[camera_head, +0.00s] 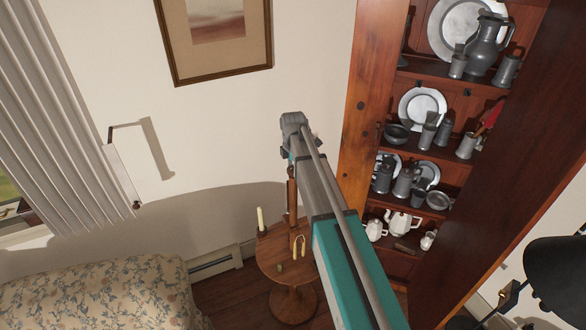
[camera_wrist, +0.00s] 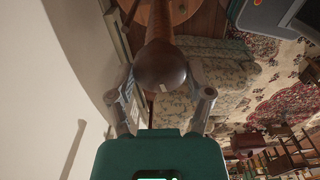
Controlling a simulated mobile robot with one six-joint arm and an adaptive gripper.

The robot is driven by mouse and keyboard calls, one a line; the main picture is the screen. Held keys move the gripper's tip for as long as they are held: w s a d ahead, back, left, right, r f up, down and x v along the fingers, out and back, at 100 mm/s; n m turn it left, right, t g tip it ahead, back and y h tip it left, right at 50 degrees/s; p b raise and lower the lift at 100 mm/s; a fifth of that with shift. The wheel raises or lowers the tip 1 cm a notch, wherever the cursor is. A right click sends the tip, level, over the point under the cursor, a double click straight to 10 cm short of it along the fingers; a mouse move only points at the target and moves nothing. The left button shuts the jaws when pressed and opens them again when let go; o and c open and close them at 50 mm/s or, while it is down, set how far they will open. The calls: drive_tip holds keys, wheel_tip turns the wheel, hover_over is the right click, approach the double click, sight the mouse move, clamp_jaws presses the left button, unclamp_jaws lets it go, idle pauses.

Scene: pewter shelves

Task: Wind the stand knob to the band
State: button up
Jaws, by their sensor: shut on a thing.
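The stand knob (camera_wrist: 160,66) is a dark, rounded wooden knob in the wrist view, with a small pale mark on its near side. It tops a brown wooden post (camera_wrist: 160,20), whose shaft also shows in the head view (camera_head: 292,197) above a small round table (camera_head: 268,262). My gripper (camera_wrist: 161,74) has one finger on each side of the knob and is shut on it. I cannot make out a separate band in either view.
On the table are a pale candle (camera_head: 261,219) and a yellow looped item (camera_head: 299,246). A tall wooden cabinet (camera_head: 362,85) with pewter stands close on the right. A flowered bed or sofa (camera_head: 110,295) is at lower left; the wall is behind.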

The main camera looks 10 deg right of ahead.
drive_tip(key=m, duration=2.2)
drive_tip(key=shift+m, duration=0.4)
drive_tip(key=m, duration=0.5)
drive_tip(key=shift+d, duration=0.1)
drive_tip(key=m, duration=0.5)
drive_tip(key=shift+m, duration=0.4)
drive_tip(key=m, duration=1)
drive_tip(key=shift+m, duration=0.3)
